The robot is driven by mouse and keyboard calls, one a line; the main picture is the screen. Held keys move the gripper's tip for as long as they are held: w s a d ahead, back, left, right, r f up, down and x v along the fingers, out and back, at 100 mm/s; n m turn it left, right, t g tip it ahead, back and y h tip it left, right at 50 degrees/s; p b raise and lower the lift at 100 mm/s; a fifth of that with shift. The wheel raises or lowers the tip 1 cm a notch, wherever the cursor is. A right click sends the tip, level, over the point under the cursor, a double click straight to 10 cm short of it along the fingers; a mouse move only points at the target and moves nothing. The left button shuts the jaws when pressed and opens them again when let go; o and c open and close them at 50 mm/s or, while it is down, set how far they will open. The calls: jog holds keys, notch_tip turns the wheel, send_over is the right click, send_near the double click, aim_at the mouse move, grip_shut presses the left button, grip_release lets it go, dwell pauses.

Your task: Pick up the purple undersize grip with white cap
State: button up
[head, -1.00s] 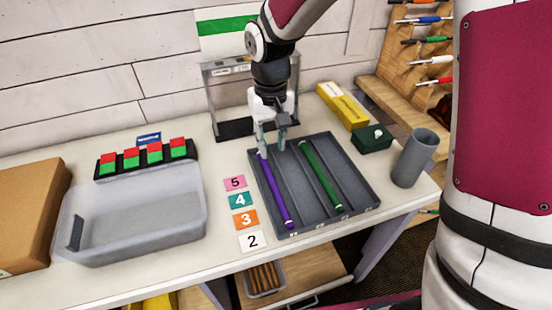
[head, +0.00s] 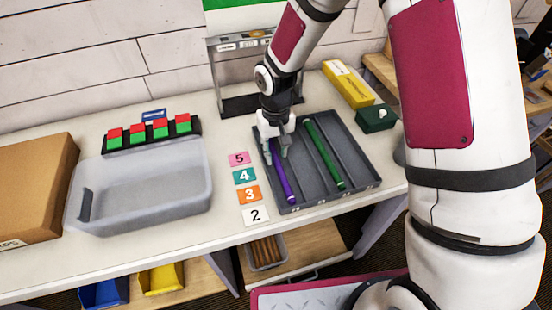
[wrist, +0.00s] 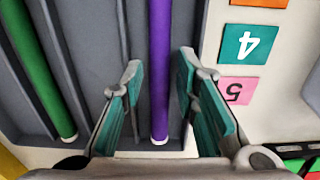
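The purple grip with a white cap (head: 284,180) lies in the left compartment of the grey divided tray (head: 330,201). In the wrist view the purple grip (wrist: 160,60) runs between my two fingers, its white-capped end near the gripper's base. My gripper (head: 278,152) is over the far part of that compartment, fingers pointing down. In the wrist view my gripper (wrist: 158,75) is open, with a gap on each side of the grip. The fingers hide part of the grip in the head view.
A green grip (head: 324,155) lies in another tray compartment. Number cards (head: 250,194) lie left of the tray. A clear bin (head: 140,190), a cardboard box (head: 35,190) and red-green blocks (head: 150,132) stand further left. A yellow box (head: 348,84) and a dark green box (head: 376,118) stand behind right.

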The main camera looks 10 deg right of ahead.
jog(key=shift+f, duration=0.9)
grip_shut()
jog(key=shift+r, duration=0.1)
